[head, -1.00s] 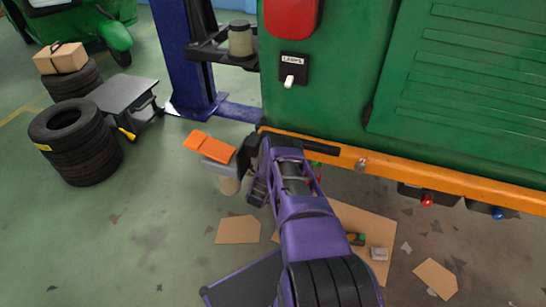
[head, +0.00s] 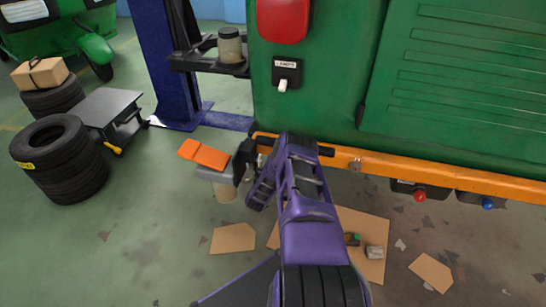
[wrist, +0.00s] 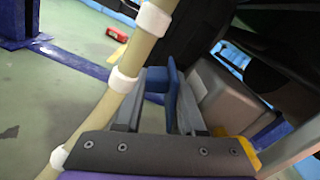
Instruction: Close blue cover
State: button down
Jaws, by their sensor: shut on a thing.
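A thin blue panel (wrist: 173,90), which may be the blue cover, stands between my gripper's fingers (wrist: 158,100) in the wrist view. My gripper is shut on it. A grey box-like part (wrist: 228,92) lies just right of the fingers, under a dark hollow. In the head view my purple arm reaches to the orange bumper (head: 440,173) of the green rickshaw (head: 330,80). My fingertips and the panel are hidden there behind my own arm. A blue knob (head: 487,203) and a red knob (head: 420,196) show below the bumper, to the right.
A beige pipe with white bands (wrist: 124,75) runs close along the left of my gripper in the wrist view. Stacked tyres (head: 60,165), a grey stand (head: 108,108) and a blue lift post (head: 160,70) stand left. Cardboard pieces (head: 232,238) lie on the floor.

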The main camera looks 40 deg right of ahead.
jog(key=shift+a+f, duration=0.25)
